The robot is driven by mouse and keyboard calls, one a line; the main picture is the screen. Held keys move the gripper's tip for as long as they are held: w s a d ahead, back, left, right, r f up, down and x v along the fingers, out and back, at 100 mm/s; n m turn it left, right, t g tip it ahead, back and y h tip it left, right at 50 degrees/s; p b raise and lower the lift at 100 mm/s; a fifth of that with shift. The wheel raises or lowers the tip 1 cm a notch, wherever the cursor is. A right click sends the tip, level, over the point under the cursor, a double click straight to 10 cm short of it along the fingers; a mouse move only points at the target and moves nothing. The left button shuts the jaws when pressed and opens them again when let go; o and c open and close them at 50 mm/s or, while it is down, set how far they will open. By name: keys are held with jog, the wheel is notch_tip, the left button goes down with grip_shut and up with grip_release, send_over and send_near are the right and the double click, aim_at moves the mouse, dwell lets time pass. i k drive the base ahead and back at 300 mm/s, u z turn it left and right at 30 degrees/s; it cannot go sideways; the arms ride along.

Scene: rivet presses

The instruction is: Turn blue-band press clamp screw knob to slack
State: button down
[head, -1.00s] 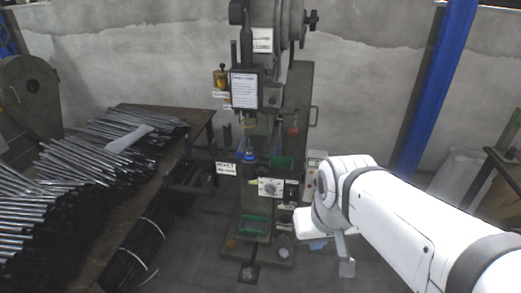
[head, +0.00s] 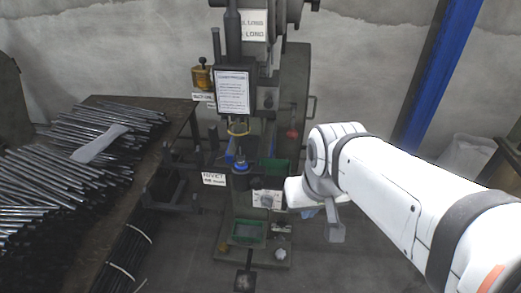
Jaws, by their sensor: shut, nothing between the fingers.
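The press (head: 288,95) stands upright in the middle of the head view, with a blue band (head: 240,166) around a post low on its front. Below and right of the band, a round grey knob (head: 267,200) sits on a white marked plate. Its pointer direction and the plate's text are too small to read. I cannot tell for certain that this is the clamp screw knob. My arm comes in from the right, and its white wrist end is just right of the plate.
A table (head: 178,150) with many metal rods stands at the left. A green bin (head: 274,170) and a green tray (head: 249,231) are on the press. A red knob (head: 292,133) is at its right side. A blue post (head: 440,75) rises behind my arm.

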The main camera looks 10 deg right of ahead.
aim_at(256, 185)
jog(key=u, duration=0.7)
jog(key=k, duration=1.7)
jog(key=z, duration=1)
jog(key=i, duration=1)
jog(key=z, duration=0.05)
